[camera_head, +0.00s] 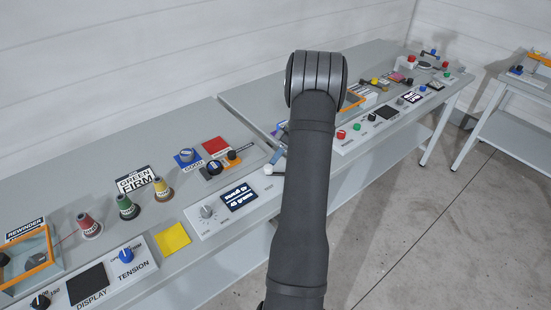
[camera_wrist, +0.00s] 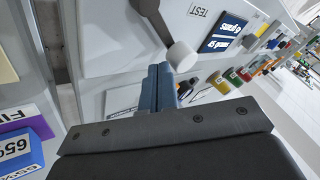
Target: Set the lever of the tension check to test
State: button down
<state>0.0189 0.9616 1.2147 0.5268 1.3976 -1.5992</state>
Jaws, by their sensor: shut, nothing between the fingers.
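The tension check's lever shows in the wrist view as a dark bar ending in a pale round knob (camera_wrist: 182,57). Its other end runs out of the top of the view. A TEST label (camera_wrist: 197,12) is on the panel right of the bar. My gripper (camera_wrist: 158,72) is shut and empty, its blue fingers right beside the knob; I cannot tell whether they touch. In the head view the blue fingers (camera_head: 279,156) show left of my arm, with the pale knob (camera_head: 268,169) just below them. The arm hides part of that panel.
Thread cones (camera_head: 162,189) are further left.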

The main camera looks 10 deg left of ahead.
jog(key=w, duration=0.1)
jog(key=w+d, duration=0.1)
jog(key=w, duration=0.1)
jog(key=shift+w+d, duration=0.25)
jog(key=shift+w, duration=0.05)
jog(key=v, duration=1)
jog(key=shift+s, duration=0.3)
jog(key=x, duration=0.9)
jog(key=shift+w+a, duration=0.1)
jog(key=shift+w, duration=0.05)
jog(key=m+t, duration=0.1)
jog(key=m, duration=0.1)
jog(key=shift+s+f+m+t+y, duration=0.2)
jog(key=shift+s+m+t+y, duration=0.1)
jog(key=shift+m+t+y, duration=0.1)
jog(key=shift+s+m+t, duration=0.2)
jog(key=shift+m+t, duration=0.5)
jog(key=shift+m, duration=0.3)
jog(key=m, duration=0.1)
jog(key=d+m+t, duration=0.1)
jog(key=m, duration=0.1)
jog(key=shift+s+f+t, duration=0.15)
jog(key=shift+s+t, duration=0.15)
jog(key=shift+s, duration=0.05)
jog(key=shift+w+d+m+t, duration=0.2)
jog(key=shift+d+m+t, duration=0.15)
jog(key=shift+m+t, duration=0.4)
